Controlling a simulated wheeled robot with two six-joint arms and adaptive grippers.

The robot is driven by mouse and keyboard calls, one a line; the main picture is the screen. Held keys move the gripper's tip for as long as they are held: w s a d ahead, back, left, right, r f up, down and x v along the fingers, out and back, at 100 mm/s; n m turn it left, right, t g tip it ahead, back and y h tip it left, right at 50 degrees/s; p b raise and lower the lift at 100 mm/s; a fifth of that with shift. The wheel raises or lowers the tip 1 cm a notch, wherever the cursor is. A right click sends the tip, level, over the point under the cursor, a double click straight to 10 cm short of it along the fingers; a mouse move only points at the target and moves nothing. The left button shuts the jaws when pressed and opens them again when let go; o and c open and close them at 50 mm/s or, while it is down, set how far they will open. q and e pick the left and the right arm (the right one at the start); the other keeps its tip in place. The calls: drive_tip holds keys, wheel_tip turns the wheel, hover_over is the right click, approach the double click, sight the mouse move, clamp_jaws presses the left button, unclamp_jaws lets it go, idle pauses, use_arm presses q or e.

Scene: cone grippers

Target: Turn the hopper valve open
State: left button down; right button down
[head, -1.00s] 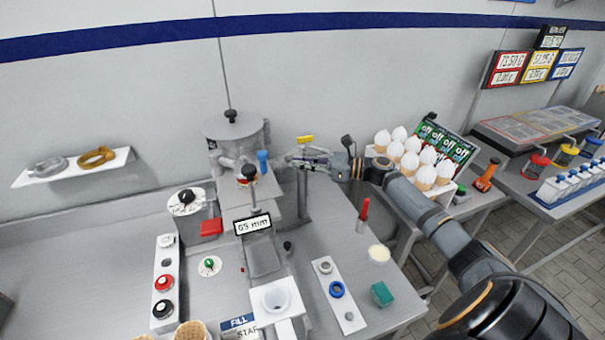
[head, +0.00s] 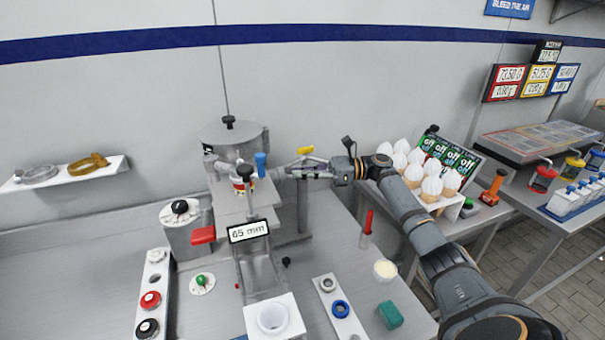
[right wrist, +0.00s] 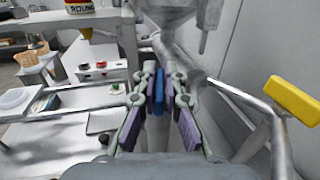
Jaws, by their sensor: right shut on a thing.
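The grey hopper (head: 232,137) stands at the back of the bench with a dark knob on its lid. The blue valve handle (head: 261,165) stands upright at its right side. My right gripper (head: 284,172) reaches in from the right at the handle's height. In the right wrist view the gripper (right wrist: 159,92) is shut on the blue handle (right wrist: 158,88), which shows as a narrow strip between the purple-padded fingers. The fingers hide part of it. The hopper's underside (right wrist: 175,8) is just beyond. My left gripper is not in view.
A yellow handle (head: 305,149) on a metal post is close behind my right gripper; it also shows in the wrist view (right wrist: 292,100). A "65 mm" display (head: 248,231) is below the hopper. White-topped cones (head: 432,187) stand in a rack at right.

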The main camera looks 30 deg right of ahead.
drive_tip(key=shift+r, duration=0.2)
drive_tip(key=c, duration=1.4)
unclamp_jaws()
drive_tip(key=shift+f, duration=0.1)
drive_tip(key=shift+c, duration=0.2)
drive_tip(key=v, duration=1.2)
